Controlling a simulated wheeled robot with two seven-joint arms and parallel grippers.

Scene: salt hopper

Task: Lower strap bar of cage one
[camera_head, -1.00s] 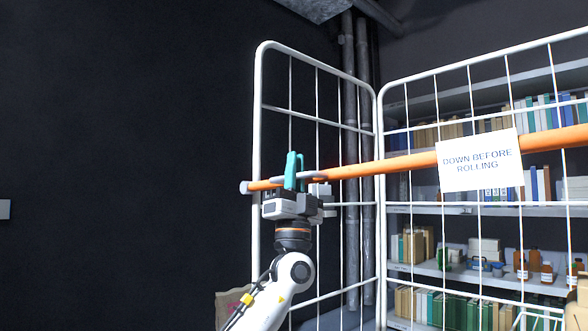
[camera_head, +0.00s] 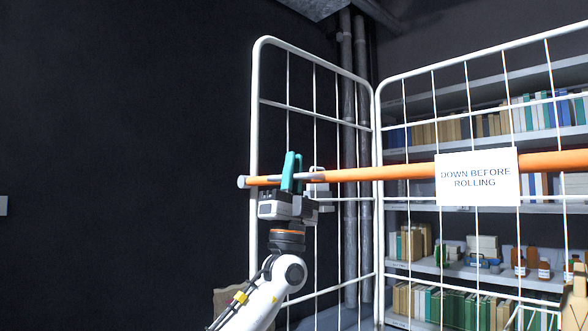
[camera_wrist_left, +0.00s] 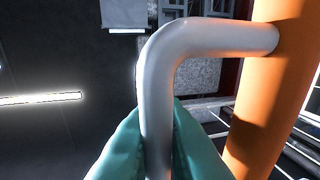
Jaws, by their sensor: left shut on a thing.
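The orange strap bar (camera_head: 400,170) runs across the front of the white wire cage (camera_head: 376,130). Its grey left end extends just past the cage's left post. A white sign (camera_head: 476,178) reading "DOWN BEFORE ROLLING" hangs on the bar. My left gripper (camera_head: 291,172), with teal fingers, is at the bar's left part. In the left wrist view the fingers (camera_wrist_left: 160,140) are shut on a grey bent handle (camera_wrist_left: 190,42) that joins the orange bar (camera_wrist_left: 270,95). My right gripper is in neither view.
Shelves (camera_head: 450,208) with books, boxes and brown bottles stand behind the cage mesh. Grey vertical pipes (camera_head: 347,120) run up the wall behind the cage. The dark wall at left is bare, with free room before it.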

